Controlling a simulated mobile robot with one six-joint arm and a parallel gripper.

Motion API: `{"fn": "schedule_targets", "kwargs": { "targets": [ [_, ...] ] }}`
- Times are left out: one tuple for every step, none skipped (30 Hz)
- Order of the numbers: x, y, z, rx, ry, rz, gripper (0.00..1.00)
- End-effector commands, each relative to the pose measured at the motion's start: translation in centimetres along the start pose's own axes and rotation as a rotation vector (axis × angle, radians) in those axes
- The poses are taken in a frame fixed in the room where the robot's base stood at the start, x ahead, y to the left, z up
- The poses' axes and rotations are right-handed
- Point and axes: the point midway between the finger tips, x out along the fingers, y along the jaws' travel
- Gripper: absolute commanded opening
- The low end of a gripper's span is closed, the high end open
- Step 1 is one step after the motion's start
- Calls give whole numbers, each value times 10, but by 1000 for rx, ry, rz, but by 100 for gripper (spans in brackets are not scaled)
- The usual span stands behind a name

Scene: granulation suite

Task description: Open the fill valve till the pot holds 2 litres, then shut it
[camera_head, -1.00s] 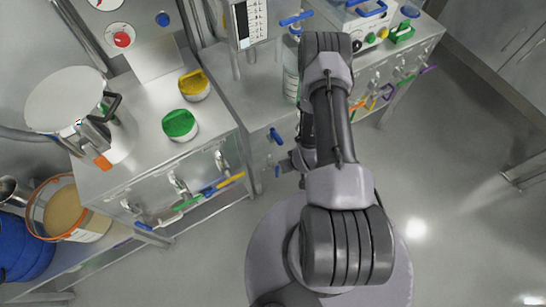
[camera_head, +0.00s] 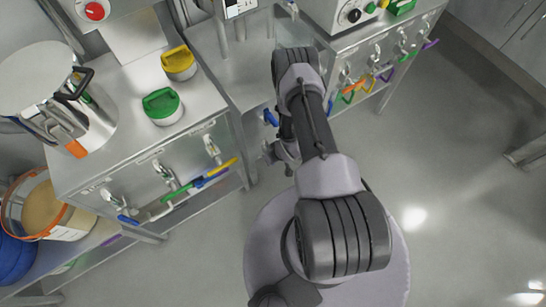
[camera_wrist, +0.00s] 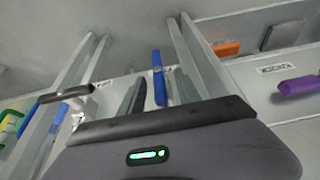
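A blue lever (camera_head: 270,117) sits on the steel bench front beside my gripper (camera_head: 285,151) in the head view. In the wrist view a blue lever (camera_wrist: 159,78) stands upright between the two dark fingers of my gripper (camera_wrist: 158,92), with a gap on each side. The gripper is open; I cannot tell whether it touches the lever. A panel (camera_head: 240,7) is cut off at the top.
Several taps with coloured levers (camera_head: 209,180) stick out from the left bench front. More coloured levers (camera_head: 387,74) line the right bench. An orange handle (camera_wrist: 226,48) and a purple handle (camera_wrist: 298,86) lie to the right in the wrist view. The floor (camera_head: 455,170) at right is clear.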

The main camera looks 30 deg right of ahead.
Motion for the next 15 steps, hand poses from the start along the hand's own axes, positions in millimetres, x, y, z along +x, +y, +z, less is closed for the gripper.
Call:
{"fn": "schedule_targets", "kwargs": {
  "targets": [
    [0,0,0,0,0,0,40],
    [0,0,0,0,0,0,40],
    [0,0,0,0,0,0,40],
    [0,0,0,0,0,0,40],
    [0,0,0,0,0,0,40],
    [0,0,0,0,0,0,36],
    [0,0,0,0,0,0,30],
    [0,0,0,0,0,0,24],
    [0,0,0,0,0,0,16],
    [0,0,0,0,0,0,10],
    [0,0,0,0,0,0,4],
    [0,0,0,0,0,0,0],
    [0,0,0,0,0,0,0],
    [0,0,0,0,0,0,0],
    [0,0,0,0,1,0,0]
  ]
}}
